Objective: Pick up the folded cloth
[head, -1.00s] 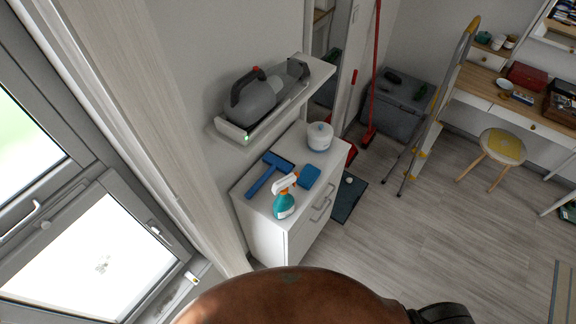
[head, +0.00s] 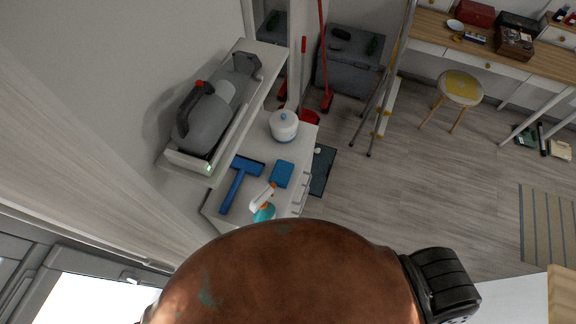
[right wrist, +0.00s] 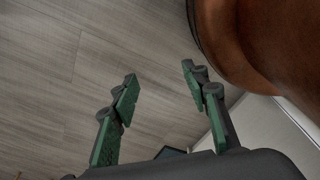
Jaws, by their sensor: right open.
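A small blue folded cloth (head: 282,174) lies flat on the white cabinet top (head: 268,158) in the head view. It is between a blue squeegee (head: 238,183) and the cabinet's right edge, with a spray bottle (head: 263,198) just in front, partly hidden by my brown body. My right gripper (right wrist: 158,74) shows in the right wrist view, its green and black fingers spread apart with nothing between them, above wood-look floor. The cloth is not recognisable in that view. Neither gripper shows in the head view.
A white lidded pot (head: 284,127) stands behind the cloth. A stepladder (head: 388,95) and yellow-topped stool (head: 461,87) stand farther right. The floor between (head: 420,180) is mostly clear.

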